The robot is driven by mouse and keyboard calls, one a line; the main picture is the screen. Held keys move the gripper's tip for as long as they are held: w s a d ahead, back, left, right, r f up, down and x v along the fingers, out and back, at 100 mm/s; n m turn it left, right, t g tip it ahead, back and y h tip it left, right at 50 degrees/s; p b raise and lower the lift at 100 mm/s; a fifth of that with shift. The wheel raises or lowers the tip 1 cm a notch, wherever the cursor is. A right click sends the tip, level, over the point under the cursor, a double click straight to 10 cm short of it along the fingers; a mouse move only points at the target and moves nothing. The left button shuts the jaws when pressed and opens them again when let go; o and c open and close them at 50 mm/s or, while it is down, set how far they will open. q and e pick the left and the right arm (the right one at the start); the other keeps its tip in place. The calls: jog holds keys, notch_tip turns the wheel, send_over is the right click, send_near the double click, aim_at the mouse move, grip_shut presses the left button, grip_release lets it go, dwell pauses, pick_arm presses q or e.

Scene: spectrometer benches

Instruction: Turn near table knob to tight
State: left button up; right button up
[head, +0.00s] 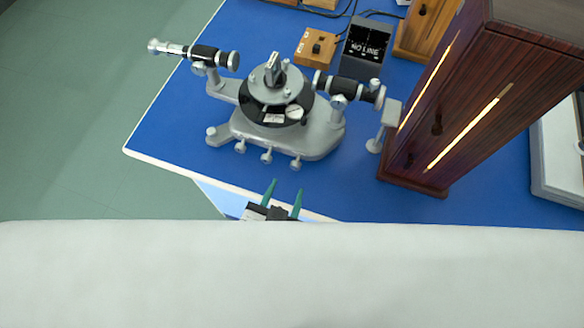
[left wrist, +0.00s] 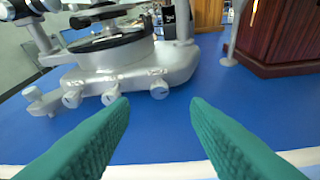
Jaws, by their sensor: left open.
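The grey spectrometer (head: 305,140) stands on the blue bench near its front edge, with a round dark table on top. Several small silver knobs stick out along its near base edge: a right one (head: 296,164), a middle one (head: 266,157) and a left one (head: 240,146). I cannot tell which is the near table knob. My left gripper (head: 285,187) is open and empty at the bench's front edge, short of the knobs. In the left wrist view the right knob (left wrist: 159,89) shows beyond and between the green fingertips, untouched. My right gripper is not in view.
A tall dark wooden cabinet (head: 470,110) with lit slits stands right of the spectrometer, a small grey stand (head: 388,125) beside it. Blue bench top (head: 345,185) is clear in front.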

aim_at(295, 168)
pick_arm(q)
jog(key=x, duration=0.6)
jog(key=shift+w+f+p, duration=0.2)
jog(key=shift+w+p, duration=0.1)
jog(key=shift+p, duration=0.1)
grip_shut()
jog(key=shift+d+m+y, duration=0.1)
jog(key=shift+m+y, duration=0.4)
grip_release()
